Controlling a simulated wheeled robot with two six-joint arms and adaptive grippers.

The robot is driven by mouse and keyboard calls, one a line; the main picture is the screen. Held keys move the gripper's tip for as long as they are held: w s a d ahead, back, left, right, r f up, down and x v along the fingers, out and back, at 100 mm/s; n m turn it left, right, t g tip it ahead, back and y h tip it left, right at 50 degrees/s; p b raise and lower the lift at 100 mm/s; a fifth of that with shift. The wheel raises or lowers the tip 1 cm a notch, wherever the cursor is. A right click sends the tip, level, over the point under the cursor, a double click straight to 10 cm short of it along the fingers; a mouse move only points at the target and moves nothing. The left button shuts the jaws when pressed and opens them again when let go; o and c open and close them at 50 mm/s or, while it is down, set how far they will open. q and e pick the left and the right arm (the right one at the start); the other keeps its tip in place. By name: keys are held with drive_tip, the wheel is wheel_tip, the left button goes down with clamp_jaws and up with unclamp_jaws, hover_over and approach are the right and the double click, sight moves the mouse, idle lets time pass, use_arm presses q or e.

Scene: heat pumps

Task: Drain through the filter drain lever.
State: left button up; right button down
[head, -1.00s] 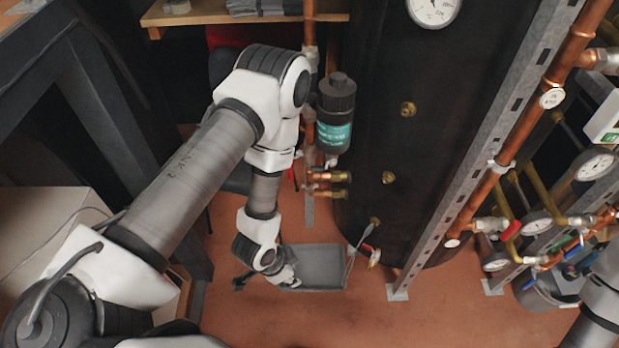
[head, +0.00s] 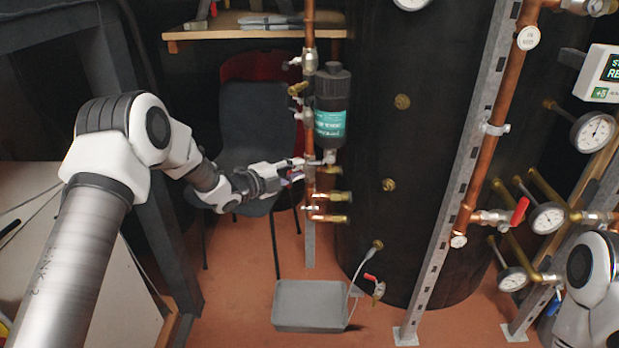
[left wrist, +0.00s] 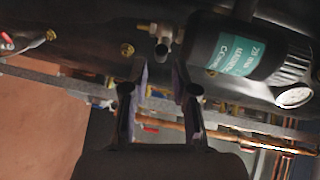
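The filter (head: 331,118) is a dark canister with a teal label beside the vertical copper pipe. It also shows in the left wrist view (left wrist: 238,50). A small pale drain fitting (head: 329,157) sits at its lower end and appears in the wrist view (left wrist: 163,42); I cannot clearly make out its lever. My left gripper (head: 298,170) is just left of the fitting. In the wrist view its two purple-padded fingers (left wrist: 161,88) are apart with nothing visible between them. A grey tray (head: 310,327) lies on the floor below. My right gripper is outside the view.
The copper pipe (head: 309,80) with brass valves (head: 330,196) stands close to my left gripper. The black tank (head: 400,140) is behind the filter. A grey chair (head: 258,130) stands behind my left arm. A pale hose (head: 357,285) hangs by the tray's right side.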

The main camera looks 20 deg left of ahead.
sight(309, 165)
use_arm(q)
drive_tip(key=b+x, duration=0.1)
drive_tip(key=x, duration=0.5)
drive_tip(key=shift+w+d, duration=0.15)
clamp_jaws()
drive_tip(key=shift+f, duration=0.1)
drive_tip(key=shift+f+n+t+h+b, duration=0.3)
drive_tip(key=shift+f+n+t+b, duration=0.3)
drive_tip(key=shift+b, duration=0.65)
drive_tip(key=shift+w+d+f+n+t+y+b, duration=0.15)
drive_tip(key=shift+d+f+n+t+y+b, duration=0.45)
drive_tip(key=shift+n+t+y+b, duration=1.55)
drive_tip(key=shift+w+d+f+n+t+y+b, duration=0.25)
drive_tip(key=shift+d+f+n+t+b, duration=0.4)
drive_tip(key=shift+n+t+b, duration=1.8)
drive_tip(key=shift+w+d+f+n+t+y+b, duration=0.1)
drive_tip(key=shift+d+f+n+t+y+b, duration=0.6)
drive_tip(key=shift+n+b, duration=2.9)
drive_tip(key=shift+r+n+t+y+p, duration=0.35)
drive_tip(key=shift+n+y+p, duration=0.5)
drive_tip(key=shift+n, duration=0.35)
